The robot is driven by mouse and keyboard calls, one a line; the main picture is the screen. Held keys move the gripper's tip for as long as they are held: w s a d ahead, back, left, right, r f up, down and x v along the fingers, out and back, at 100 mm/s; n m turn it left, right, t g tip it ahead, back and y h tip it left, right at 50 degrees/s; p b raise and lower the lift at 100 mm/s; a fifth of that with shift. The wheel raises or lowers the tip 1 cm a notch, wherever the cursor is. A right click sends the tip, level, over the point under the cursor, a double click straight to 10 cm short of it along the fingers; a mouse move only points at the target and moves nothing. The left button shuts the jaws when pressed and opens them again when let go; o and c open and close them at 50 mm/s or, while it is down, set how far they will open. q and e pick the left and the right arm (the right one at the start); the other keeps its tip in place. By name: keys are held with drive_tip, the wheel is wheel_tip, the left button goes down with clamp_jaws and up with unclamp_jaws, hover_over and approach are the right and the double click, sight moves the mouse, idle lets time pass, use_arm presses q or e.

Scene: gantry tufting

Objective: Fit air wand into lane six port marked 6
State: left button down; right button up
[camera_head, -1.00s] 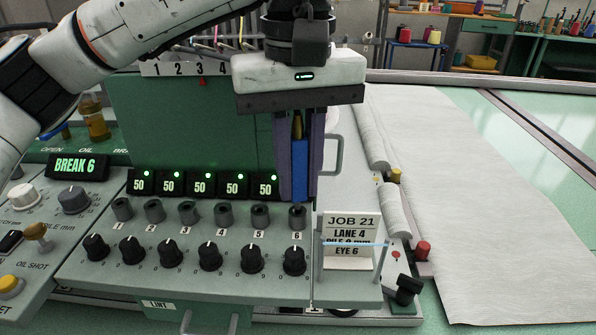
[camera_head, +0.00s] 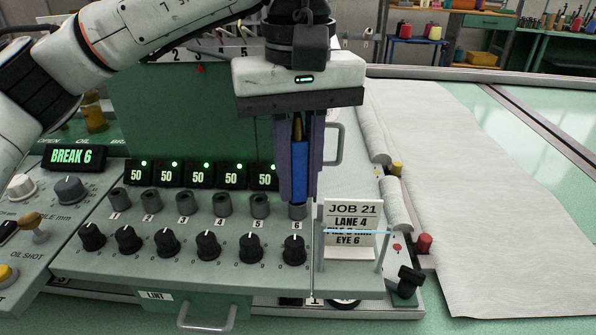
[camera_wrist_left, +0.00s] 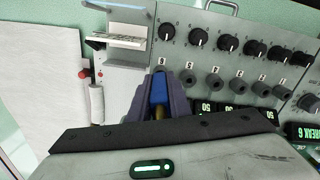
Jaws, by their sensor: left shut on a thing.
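My left gripper (camera_head: 299,195) points down over the right end of the console and is shut on the blue air wand (camera_head: 299,165), which has a brass upper part. The wand stands upright between the fingers, and its lower end is hidden by them. The port marked 6 (camera_head: 298,211) lies directly under the fingertips and is partly covered. I cannot tell whether the wand's tip is inside it. In the left wrist view the wand (camera_wrist_left: 159,90) also shows between the fingers, beside the label 6. The right gripper is not in view.
The other grey ports, such as port 5 (camera_head: 260,205), run left in a row above several black knobs (camera_head: 208,246). A JOB 21 card (camera_head: 351,222) on a small stand is close to the right of port 6. A BREAK 6 display (camera_head: 73,156) is at left.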

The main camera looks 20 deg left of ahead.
sight(298, 117)
use_arm(q)
drive_tip(key=shift+f, duration=0.15)
drive_tip(key=c, duration=1.6)
unclamp_jaws()
drive_tip(key=shift+o, duration=0.2)
drive_tip(key=shift+r, duration=0.3)
wheel_tip(298, 117, up, 9)
drive_tip(key=shift+r+p, duration=0.1)
drive_tip(key=shift+p, duration=0.8)
drive_tip(key=shift+r, duration=0.25)
